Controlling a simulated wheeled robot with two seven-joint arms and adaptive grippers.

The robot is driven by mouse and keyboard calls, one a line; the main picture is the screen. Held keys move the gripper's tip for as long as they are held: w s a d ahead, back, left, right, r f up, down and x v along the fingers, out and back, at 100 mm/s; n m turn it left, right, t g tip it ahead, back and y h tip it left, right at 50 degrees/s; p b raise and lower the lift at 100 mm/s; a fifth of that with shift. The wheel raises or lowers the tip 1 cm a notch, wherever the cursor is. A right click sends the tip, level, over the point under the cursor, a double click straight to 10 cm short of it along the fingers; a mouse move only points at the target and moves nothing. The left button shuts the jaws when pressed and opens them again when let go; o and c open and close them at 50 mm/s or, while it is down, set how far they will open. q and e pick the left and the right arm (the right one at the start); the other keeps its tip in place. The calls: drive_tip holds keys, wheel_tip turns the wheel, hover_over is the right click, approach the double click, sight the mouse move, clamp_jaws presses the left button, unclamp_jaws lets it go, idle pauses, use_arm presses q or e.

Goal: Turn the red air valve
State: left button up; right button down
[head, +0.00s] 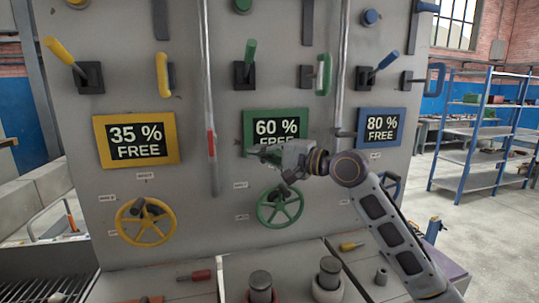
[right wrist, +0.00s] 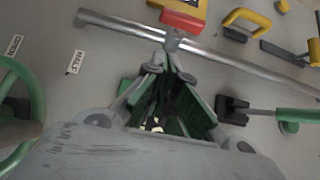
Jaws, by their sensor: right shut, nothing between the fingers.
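The red air valve shows as a short red handle (head: 211,143) along the left vertical metal pipe, between the yellow 35 % sign and the green 60 % sign. In the right wrist view the red handle (right wrist: 183,22) lies at the top, beside a fitting on the pipe. My right gripper (head: 262,152) is in front of the green sign's lower part, to the right of the red handle. Its fingers (right wrist: 171,58) are closed together and empty, pointing toward the pipe fitting. I cannot tell whether the tips touch it. My left gripper is not identifiable.
The green sign (head: 275,125) is partly covered by my right gripper. A green handwheel (head: 280,207) is below it, and a yellow handwheel (head: 145,222) is at the left. Several levers and handles project above. A shelf (head: 480,130) stands at the right.

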sight(211, 142)
use_arm(q)
drive_tip(key=shift+w+a+f+b, duration=0.6)
drive_tip(key=shift+a+f+b, duration=0.05)
drive_tip(key=shift+f+b, duration=0.1)
use_arm(e)
drive_tip(key=w+a, duration=0.1)
drive_tip(key=a, duration=0.7)
drive_tip(key=shift+w, duration=0.15)
use_arm(q)
drive_tip(key=shift+s, duration=0.15)
use_arm(e)
drive_tip(key=shift+a, duration=0.15)
use_arm(q)
drive_tip(key=shift+s+d, duration=0.1)
drive_tip(key=shift+s, duration=0.25)
use_arm(e)
drive_tip(key=shift+f, duration=0.1)
use_arm(q)
drive_tip(key=shift+d, duration=0.15)
use_arm(e)
drive_tip(key=shift+m, duration=0.3)
use_arm(q)
drive_tip(key=shift+w, duration=0.5)
use_arm(e)
drive_tip(key=shift+f+y, duration=0.1)
drive_tip(key=shift+y, duration=0.2)
use_arm(q)
drive_tip(key=shift+a, duration=0.4)
use_arm(e)
drive_tip(key=shift+a, duration=0.1)
